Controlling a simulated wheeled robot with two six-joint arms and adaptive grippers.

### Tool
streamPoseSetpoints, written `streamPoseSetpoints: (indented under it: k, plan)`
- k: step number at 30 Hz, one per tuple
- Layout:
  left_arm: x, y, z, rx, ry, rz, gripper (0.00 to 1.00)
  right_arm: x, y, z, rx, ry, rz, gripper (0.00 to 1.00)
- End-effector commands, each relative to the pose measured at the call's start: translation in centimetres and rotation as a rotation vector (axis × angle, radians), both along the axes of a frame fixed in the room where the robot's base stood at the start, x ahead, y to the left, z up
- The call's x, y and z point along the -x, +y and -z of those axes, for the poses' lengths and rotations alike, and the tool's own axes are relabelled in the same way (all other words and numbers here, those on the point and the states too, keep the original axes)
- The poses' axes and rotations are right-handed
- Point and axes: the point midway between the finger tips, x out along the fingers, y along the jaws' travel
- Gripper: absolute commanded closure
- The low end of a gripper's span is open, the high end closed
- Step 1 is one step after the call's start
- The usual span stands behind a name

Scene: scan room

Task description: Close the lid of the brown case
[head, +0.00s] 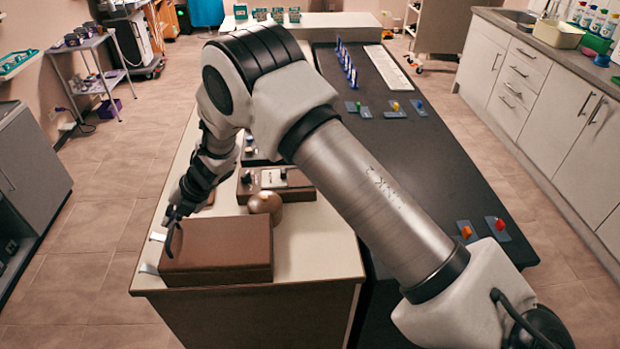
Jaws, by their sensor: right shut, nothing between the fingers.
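The brown case (225,251) sits at the near end of the pale tabletop. Its lid looks flat and down, with a seam along the near side. Two pale metal tabs stick out at its left side. My right gripper (172,228) is at the left edge of the case top, fingers pointing down and together, with nothing held. I cannot tell whether the fingers touch the lid. My right arm crosses the middle of the picture and hides part of the tabletop behind. My left gripper is not in view.
A brown rounded object (265,204) stands just behind the case, by another brown box (292,187) with items on it. A dark table (445,165) to the right carries small colored pieces on pads. Floor is clear left of the pale tabletop (318,250).

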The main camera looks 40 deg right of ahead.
Motion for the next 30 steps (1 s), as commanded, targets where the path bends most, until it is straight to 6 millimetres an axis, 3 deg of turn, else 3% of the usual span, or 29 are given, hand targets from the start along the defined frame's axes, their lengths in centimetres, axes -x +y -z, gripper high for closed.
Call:
streamPoseSetpoints:
  k: [4, 13, 25, 30]
  plan:
    - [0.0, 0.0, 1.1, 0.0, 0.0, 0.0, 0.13, -0.1, 0.2, 1.9, -0.001, 0.001, 0.0, 1.0]
    - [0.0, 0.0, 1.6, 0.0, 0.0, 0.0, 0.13, -0.2, 0.4, 3.0, -0.001, -0.001, 0.0, 1.0]
    - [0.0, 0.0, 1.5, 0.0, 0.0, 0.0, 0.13, -0.1, 0.4, 3.1, 0.0, 0.004, -0.001, 1.0]
    - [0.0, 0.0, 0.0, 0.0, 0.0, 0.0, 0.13, 0.0, 0.8, 1.2, 0.0, 0.002, -0.001, 1.0]
